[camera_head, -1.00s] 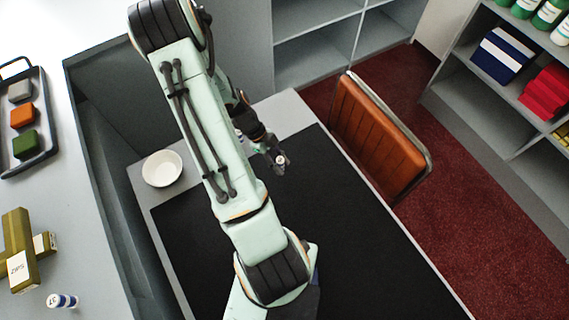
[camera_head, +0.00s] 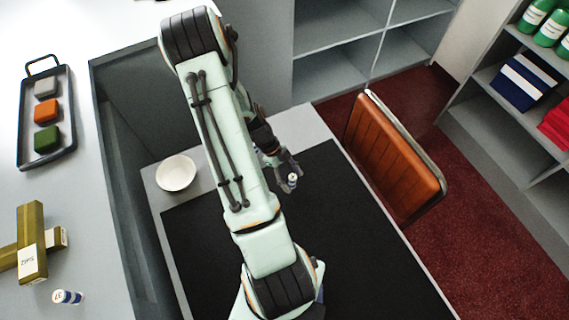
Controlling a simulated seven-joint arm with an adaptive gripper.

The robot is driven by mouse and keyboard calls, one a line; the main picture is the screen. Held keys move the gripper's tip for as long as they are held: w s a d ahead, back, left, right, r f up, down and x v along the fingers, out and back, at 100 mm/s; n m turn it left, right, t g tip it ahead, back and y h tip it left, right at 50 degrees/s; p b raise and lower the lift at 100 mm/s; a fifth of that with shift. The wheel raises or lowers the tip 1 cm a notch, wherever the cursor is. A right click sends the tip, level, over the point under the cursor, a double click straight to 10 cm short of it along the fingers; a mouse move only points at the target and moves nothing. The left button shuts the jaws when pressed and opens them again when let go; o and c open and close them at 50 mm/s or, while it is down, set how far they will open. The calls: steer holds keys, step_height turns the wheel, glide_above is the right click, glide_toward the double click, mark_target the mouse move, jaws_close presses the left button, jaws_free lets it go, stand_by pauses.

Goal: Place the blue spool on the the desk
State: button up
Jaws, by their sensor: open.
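A small spool (camera_head: 292,180) with a white top and some blue shows at the fingertips of my gripper (camera_head: 287,175). The gripper is open with its fingers around or right beside the spool. Both are over the far part of the black mat on the grey desk (camera_head: 295,124). I cannot tell whether the spool touches the mat. Another blue-and-white spool (camera_head: 68,297), marked with a number, lies on the light counter at the lower left. My arm hides part of the desk's middle.
A white bowl (camera_head: 176,173) stands on the desk's left corner. The black mat (camera_head: 375,255) is clear on the right. An orange chair (camera_head: 395,165) stands at the desk's right edge. A dark tray (camera_head: 67,146) and olive boxes (camera_head: 32,240) are on the counter.

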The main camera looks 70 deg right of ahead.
steer(key=w+a+r+n+t, duration=0.1)
steer(key=w+a+r+n, duration=0.15)
steer(key=w+r, duration=0.35)
steer(key=w+a+r+n, duration=0.1)
steer(key=w+r+n, duration=0.3)
steer(key=r, duration=0.4)
steer(key=w+a+r+n+t, duration=0.25)
steer(key=a+r+n, duration=0.25)
steer(key=a+n, duration=0.6)
steer(key=s+a+r+n+t, duration=0.1)
steer(key=s+a+r+n, duration=0.1)
steer(key=a+n, duration=0.4)
steer(key=s+a+r+n+t, duration=0.1)
steer(key=s+a+n, duration=0.3)
steer(key=n, duration=1.2)
steer(key=a+r, duration=0.1)
steer(key=a, duration=0.1)
steer(key=shift+a+n+h, duration=0.3)
steer(key=shift+a+n, duration=0.05)
steer(key=shift+a, duration=0.05)
steer(key=shift+w+r, duration=0.1)
